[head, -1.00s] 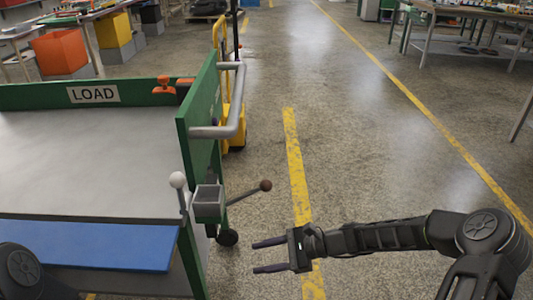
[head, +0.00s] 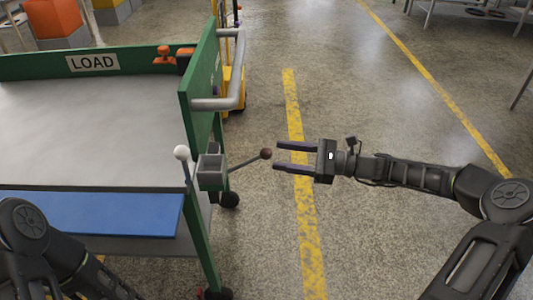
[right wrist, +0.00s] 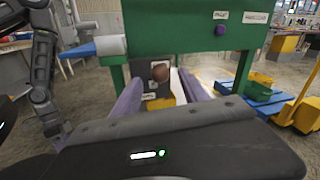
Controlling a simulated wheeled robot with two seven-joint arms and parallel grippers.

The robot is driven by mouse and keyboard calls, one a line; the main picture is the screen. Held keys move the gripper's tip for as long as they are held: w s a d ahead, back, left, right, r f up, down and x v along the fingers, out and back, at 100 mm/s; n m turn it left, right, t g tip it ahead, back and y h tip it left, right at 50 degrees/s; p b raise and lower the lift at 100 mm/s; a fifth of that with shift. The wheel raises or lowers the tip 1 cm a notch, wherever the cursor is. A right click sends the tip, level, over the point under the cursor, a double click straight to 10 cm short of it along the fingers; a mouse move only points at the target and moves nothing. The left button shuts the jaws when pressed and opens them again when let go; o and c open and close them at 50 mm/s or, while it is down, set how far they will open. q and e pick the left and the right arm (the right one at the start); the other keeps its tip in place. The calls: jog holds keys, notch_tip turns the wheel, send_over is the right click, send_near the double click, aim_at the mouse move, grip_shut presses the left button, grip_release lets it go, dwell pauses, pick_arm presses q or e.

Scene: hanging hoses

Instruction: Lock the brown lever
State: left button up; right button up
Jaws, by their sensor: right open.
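The brown lever has a round brown knob (head: 266,154) on a thin dark rod, which slopes up to the right from a grey box (head: 211,172) on the green cart's end. My right gripper (head: 277,156) is open, its two fingers pointing left at the knob, with the fingertips just right of it. In the right wrist view the knob (right wrist: 160,73) shows between the two purple fingers, in front of a light plate. I cannot tell whether anything touches it. My left arm shows at the lower left of the head view; its gripper is out of frame.
A white-knobbed lever (head: 181,153) stands upright just left of the box. The green cart end panel (head: 205,85) has a grey handle (head: 238,80) jutting right. A blue board (head: 90,212) lies along the cart's near side. Floor right of the cart is open.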

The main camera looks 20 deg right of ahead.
aim_at(266, 154)
jog(key=x, duration=0.5)
jog(key=shift+a, duration=0.1)
grip_shut()
dwell(0.4)
jog(key=shift+b, duration=0.3)
dwell(0.6)
